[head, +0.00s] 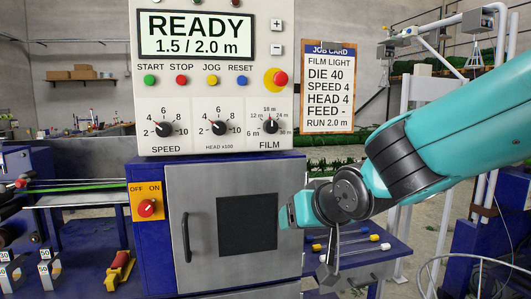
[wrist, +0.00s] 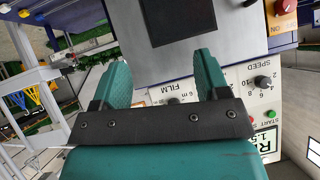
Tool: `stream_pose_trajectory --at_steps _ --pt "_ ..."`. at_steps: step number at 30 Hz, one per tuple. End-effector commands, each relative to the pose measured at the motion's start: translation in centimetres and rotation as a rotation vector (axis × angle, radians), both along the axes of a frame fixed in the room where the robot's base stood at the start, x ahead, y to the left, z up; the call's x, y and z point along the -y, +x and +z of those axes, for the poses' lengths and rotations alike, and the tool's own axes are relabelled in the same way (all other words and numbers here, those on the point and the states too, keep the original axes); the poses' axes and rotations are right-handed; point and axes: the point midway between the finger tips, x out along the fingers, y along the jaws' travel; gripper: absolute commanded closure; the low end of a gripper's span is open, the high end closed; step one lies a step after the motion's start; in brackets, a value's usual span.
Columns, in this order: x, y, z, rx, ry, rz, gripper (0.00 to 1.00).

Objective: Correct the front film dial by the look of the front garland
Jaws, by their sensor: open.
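The film dial (head: 270,126) is a black knob at the right of the white control panel. Its pointer stands roughly upward, near 18 m on a scale from 6 m to 30 m. In the wrist view the dial (wrist: 173,100) appears upside down, partly behind the gripper body. My gripper (wrist: 160,68) is open and empty, its two teal fingers apart in front of the machine. In the head view my gripper (head: 291,211) is below the film dial, before the grey door. A thin green strand (head: 85,187) runs at left; its twist is too small to judge.
The display (head: 196,35) reads READY, 1.5 / 2.0 m. Speed (head: 164,127) and head (head: 218,127) dials sit left of the film dial. A red stop button (head: 280,78) is above it. The job card (head: 329,85) lists FILM LIGHT. The door handle (head: 185,237) sticks out.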

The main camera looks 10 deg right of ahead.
Motion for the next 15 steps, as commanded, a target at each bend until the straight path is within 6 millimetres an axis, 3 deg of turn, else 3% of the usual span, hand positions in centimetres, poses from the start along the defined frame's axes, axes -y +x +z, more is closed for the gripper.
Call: stream_pose_trajectory --at_steps 1,3,6,10,15 --pt "0.7 3.0 -1.4 0.14 -0.003 -0.067 0.32" --pt "1.8 6.4 0.1 0.356 -0.01 -0.144 0.32" --pt "2.2 9.1 2.4 0.63 -0.03 -0.184 0.32" --pt "1.6 10.2 4.8 0.884 -0.06 -0.166 0.32" --pt "0.7 10.4 6.5 1.029 -0.086 -0.13 0.32"
